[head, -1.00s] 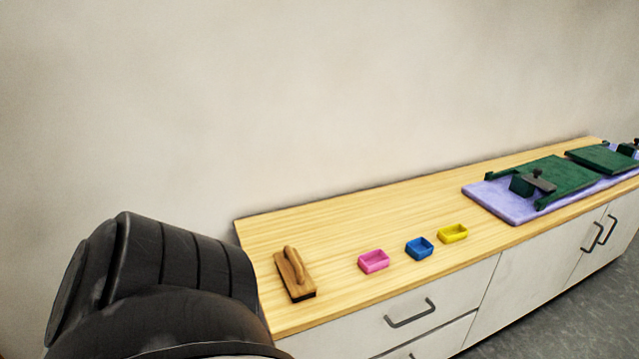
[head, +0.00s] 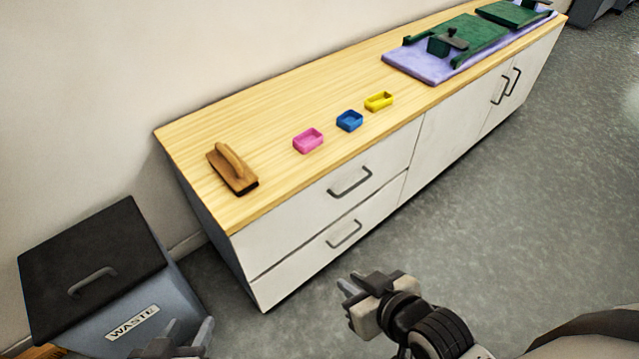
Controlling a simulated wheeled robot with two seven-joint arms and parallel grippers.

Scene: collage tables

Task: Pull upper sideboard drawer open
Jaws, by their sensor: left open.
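The white sideboard has a wooden top (head: 290,100). Its upper drawer (head: 285,220) is shut flush, with a dark bar handle (head: 351,184). The lower drawer (head: 290,270) below it is also shut, with a similar handle (head: 344,236). My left gripper (head: 186,332) is open at the bottom edge, in front of the waste bin and apart from the drawers; its lower part is cut off. My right gripper (head: 350,286) is in front of and below the drawers, apart from both handles. Its fingertips are too small to judge.
A waste bin (head: 95,265) stands left of the sideboard. On top lie a wooden brush-like block (head: 232,168), pink (head: 308,141), blue (head: 349,121) and yellow (head: 379,101) trays, and green boards on a purple mat (head: 415,68). The grey floor (head: 500,200) in front is clear.

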